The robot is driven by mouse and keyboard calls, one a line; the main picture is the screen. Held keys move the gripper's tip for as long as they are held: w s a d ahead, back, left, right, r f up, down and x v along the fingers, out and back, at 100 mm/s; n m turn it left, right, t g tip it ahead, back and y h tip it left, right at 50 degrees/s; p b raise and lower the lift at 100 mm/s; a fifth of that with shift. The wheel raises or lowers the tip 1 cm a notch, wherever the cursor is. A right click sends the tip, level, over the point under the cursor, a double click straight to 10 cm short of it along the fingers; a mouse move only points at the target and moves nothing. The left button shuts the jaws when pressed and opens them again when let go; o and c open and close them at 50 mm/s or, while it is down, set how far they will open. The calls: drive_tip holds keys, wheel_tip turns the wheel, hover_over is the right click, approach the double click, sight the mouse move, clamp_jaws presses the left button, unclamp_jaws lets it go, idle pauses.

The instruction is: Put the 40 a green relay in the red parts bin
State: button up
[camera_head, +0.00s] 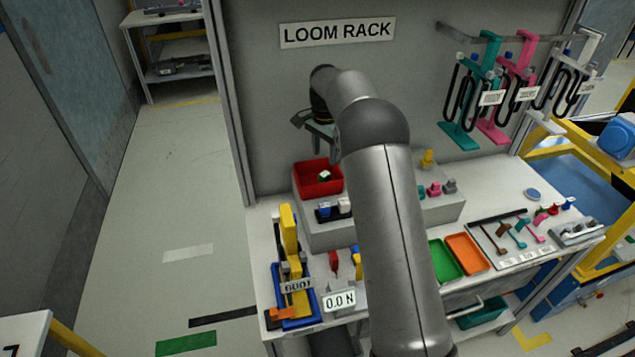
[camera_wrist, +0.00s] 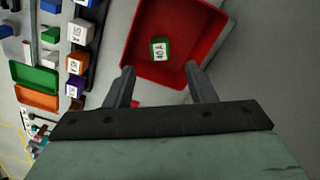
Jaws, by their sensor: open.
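The green relay (camera_wrist: 160,49), with a white top marked 40 A, lies inside the red parts bin (camera_wrist: 205,27), on its floor. In the head view the relay (camera_head: 325,177) also shows inside the red bin (camera_head: 309,190), which stands on the grey raised block against the rack panel. My gripper (camera_wrist: 162,80) is open and empty, with its two fingers apart near the bin's near edge. The relay is apart from both fingers, beyond them in the wrist view. In the head view my arm hides part of the gripper and of the bench.
Relays of other colours (camera_wrist: 79,48) stand in a row beside the bin. A green tray (camera_head: 446,261) and an orange tray (camera_head: 467,253) lie on the bench right of my arm. A yellow and blue fixture (camera_head: 290,238) stands at the bench's left. Coloured hangers (camera_head: 465,95) hang at upper right.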

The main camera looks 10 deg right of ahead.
wheel_tip(320, 180, up, 13)
idle(0.5)
drive_tip(key=s+r+n, duration=0.2)
drive_tip(key=s+n, duration=0.4)
drive_tip(key=s, duration=1.5)
drive_tip(key=s+f+n, duration=0.1)
drive_tip(key=s+f, duration=0.2)
drive_tip(key=s, duration=0.4)
drive_tip(key=s+f+n, duration=0.2)
drive_tip(key=s+f, duration=0.2)
drive_tip(key=s, duration=0.4)
drive_tip(key=s+f+n+t, duration=0.1)
drive_tip(key=s+f+n, duration=0.1)
drive_tip(key=s, duration=0.5)
drive_tip(key=shift+s+f, duration=0.4)
drive_tip(key=shift+f, duration=0.35)
